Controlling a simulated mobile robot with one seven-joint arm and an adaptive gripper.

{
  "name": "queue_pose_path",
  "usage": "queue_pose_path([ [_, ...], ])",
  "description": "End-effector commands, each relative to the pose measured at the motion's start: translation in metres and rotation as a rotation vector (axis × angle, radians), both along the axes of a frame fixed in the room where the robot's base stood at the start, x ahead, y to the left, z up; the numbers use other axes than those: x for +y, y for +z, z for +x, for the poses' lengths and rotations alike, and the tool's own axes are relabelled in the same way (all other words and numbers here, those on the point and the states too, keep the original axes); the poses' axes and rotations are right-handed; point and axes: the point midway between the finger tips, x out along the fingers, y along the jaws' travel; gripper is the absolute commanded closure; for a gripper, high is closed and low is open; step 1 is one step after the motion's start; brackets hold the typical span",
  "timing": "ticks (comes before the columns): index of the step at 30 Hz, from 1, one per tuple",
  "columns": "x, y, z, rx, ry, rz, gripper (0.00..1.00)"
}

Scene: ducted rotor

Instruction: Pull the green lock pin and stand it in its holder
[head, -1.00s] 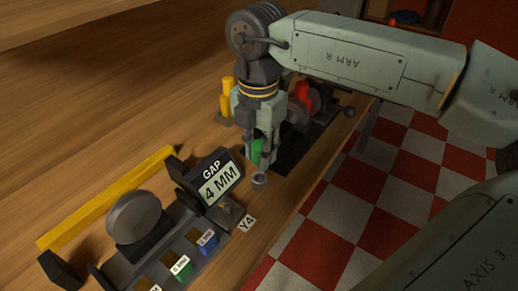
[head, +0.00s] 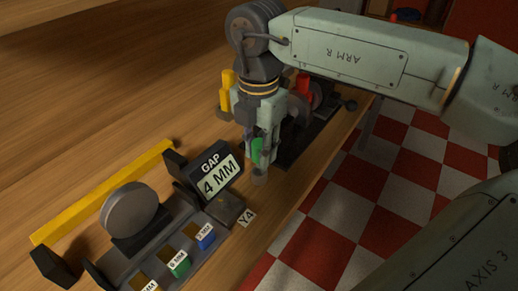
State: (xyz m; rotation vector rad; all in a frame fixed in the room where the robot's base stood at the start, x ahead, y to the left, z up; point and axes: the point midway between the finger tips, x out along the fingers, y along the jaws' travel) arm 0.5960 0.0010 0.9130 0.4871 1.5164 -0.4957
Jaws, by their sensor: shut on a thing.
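My gripper (head: 262,164) points straight down near the front edge of the wooden bench and is shut on the green lock pin (head: 256,147). Only part of the pin's green body shows between the fingers; its lower end is hidden. A small grey cup (head: 260,179), which looks like the pin's holder, is right below the fingertips. I cannot tell whether the pin's tip is inside the cup or just above it.
A GAP 4 MM display (head: 217,175) stands left of my gripper. A rack with a blue block (head: 205,237), a green block (head: 179,263) and a grey disc (head: 129,209) is front left. Yellow posts (head: 227,92) and a red part (head: 303,85) stand behind.

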Motion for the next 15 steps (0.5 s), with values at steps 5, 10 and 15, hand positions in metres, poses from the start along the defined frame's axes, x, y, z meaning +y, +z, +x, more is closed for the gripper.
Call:
queue_pose_path([
  [5, -0.0001, 0.0005, 0.0002, 0.000, 0.000, 0.000, 1.00],
  [10, -0.0001, 0.0003, 0.0002, 0.000, -0.001, 0.000, 1.00],
  [15, -0.0001, -0.0030, 0.0002, 0.000, -0.001, 0.000, 1.00],
])
